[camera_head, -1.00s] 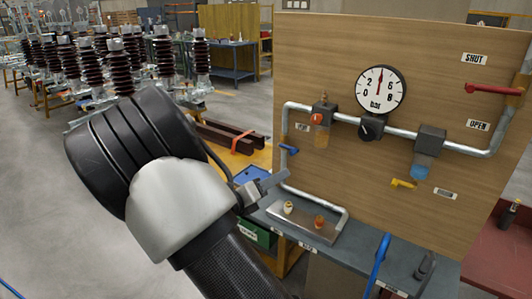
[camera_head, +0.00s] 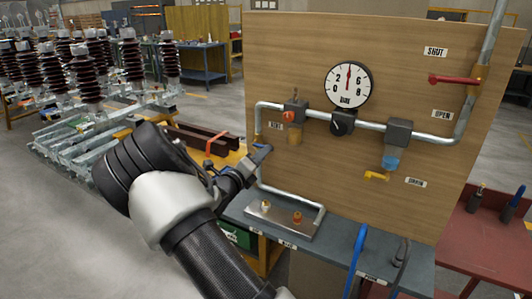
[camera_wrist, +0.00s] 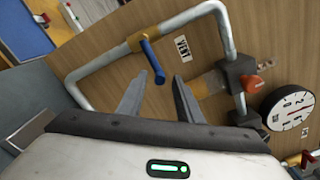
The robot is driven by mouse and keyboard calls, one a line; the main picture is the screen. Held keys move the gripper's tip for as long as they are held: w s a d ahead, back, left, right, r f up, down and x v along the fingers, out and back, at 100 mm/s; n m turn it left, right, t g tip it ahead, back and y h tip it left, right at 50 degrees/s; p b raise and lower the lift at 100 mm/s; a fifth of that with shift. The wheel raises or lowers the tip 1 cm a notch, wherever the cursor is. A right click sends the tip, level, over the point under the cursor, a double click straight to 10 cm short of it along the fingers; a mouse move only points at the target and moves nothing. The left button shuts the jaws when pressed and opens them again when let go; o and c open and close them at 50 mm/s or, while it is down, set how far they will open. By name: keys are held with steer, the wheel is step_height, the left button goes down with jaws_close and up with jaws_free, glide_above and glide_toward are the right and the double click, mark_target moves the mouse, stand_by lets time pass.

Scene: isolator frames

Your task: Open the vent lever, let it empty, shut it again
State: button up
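The blue vent lever (camera_head: 262,148) sits on the pipe at the left of the wooden panel, by the VENT label (camera_head: 276,126). In the wrist view the blue lever (camera_wrist: 152,61) hangs from a brass fitting, slanting away from the pipe. My gripper (camera_wrist: 158,88) is open, with its two fingers pointing at the panel. The lever's free end shows between the fingertips, and no grip on it is seen. In the head view my gripper (camera_head: 252,163) is close to the lever and partly hidden by my wrist. The gauge (camera_head: 349,85) needle points nearly straight up, between 2 and 6.
A red lever (camera_head: 452,79) lies between SHUT and OPEN labels at right. A yellow drain lever (camera_head: 376,176) sits under the blue-bowled unit. A red knob (camera_wrist: 250,82) is right of my gripper. A bench (camera_head: 330,241) with a metal tray (camera_head: 285,232) stands below.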

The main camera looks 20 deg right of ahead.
mark_target(262, 147)
steer(key=shift+x, duration=1.35)
